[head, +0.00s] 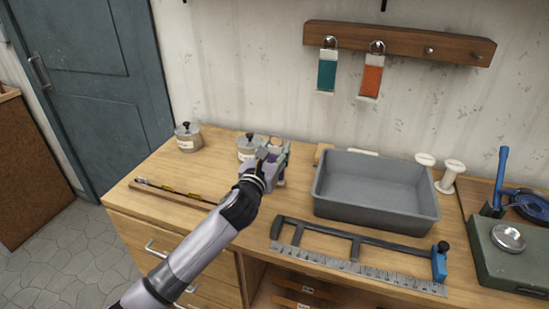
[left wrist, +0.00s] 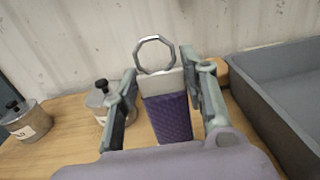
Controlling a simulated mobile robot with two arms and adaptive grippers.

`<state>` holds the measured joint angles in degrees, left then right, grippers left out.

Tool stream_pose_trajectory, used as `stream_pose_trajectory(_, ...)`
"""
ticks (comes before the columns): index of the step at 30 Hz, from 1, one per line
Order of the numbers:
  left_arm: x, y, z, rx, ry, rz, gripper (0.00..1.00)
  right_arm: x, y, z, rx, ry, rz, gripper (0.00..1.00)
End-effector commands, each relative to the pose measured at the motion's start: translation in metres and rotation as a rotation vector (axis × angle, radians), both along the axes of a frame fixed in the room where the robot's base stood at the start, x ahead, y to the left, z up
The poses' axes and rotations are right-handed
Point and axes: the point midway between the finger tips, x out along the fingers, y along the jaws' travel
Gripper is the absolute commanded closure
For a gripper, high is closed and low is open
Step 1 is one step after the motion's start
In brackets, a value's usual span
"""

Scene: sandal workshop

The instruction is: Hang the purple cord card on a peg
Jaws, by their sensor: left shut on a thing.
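The purple cord card (left wrist: 168,117) shows in the left wrist view between the fingers of my left gripper (left wrist: 165,100). It has a pale top edge and a metal ring (left wrist: 154,54) standing above it. In the head view my left gripper (head: 272,158) is shut on the card over the back of the bench and mostly hides it. The wooden peg rail (head: 400,42) is on the wall. A teal card (head: 327,74) and an orange card (head: 371,80) hang from its left pegs. Two pegs at the right, one of them here (head: 429,51), are bare. My right gripper is not in view.
A grey tray (head: 376,208) stands right of my left gripper. Two lidded jars (head: 187,138) stand to the left and behind. White spools (head: 452,176), a clamp (head: 350,240), a steel ruler (head: 360,270) and a green box (head: 520,258) are also on the bench.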

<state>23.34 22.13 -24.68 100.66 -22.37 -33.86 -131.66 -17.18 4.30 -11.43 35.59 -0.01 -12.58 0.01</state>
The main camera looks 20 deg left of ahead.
Motion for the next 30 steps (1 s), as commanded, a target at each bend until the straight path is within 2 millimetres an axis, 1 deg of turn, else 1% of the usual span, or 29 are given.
stream_pose_trajectory(1, 0.000, -0.001, -0.010, -0.002, 0.002, 0.000, 1.00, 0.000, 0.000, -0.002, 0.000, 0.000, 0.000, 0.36)
stream_pose_trajectory(4, 0.000, 0.000, -0.018, -0.002, 0.000, 0.000, 1.00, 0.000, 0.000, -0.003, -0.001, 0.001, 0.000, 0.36)
stream_pose_trajectory(15, 0.000, 0.000, -0.022, 0.001, -0.001, 0.000, 1.00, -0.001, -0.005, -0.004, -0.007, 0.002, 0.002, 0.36)
stream_pose_trajectory(16, 0.000, 0.000, -0.022, 0.001, -0.001, 0.000, 0.59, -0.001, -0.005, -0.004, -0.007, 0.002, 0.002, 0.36)
stream_pose_trajectory(24, 0.000, 0.000, -0.021, 0.000, -0.001, 0.000, 0.41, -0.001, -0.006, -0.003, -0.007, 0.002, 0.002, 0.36)
stream_pose_trajectory(30, 0.000, 0.000, -0.021, 0.000, -0.001, -0.001, 0.40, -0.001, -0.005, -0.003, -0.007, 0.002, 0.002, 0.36)
